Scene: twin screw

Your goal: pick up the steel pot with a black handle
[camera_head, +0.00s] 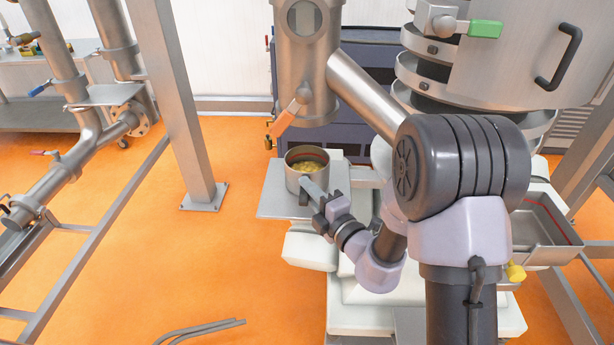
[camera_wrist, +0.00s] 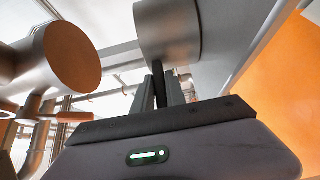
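The steel pot (camera_head: 293,182) is upright over the square metal plate (camera_head: 270,203), with yellowish contents inside; I cannot tell whether it touches the plate. In the wrist view the pot (camera_wrist: 168,30) is straight ahead of the fingers, and its black handle (camera_wrist: 158,82) runs back between them. My gripper (camera_head: 314,190) reaches the pot from its lower right. In the wrist view my gripper (camera_wrist: 160,92) has both fingers close along the handle's sides, and it looks shut on it. In the head view the handle is mostly hidden by the fingers.
A large steel pipe with an orange-handled valve (camera_head: 293,108) hangs just above and behind the pot. A metal frame post (camera_head: 190,120) stands at left. A steel tray (camera_head: 545,235) is at right. Open orange floor (camera_head: 150,260) lies to the left.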

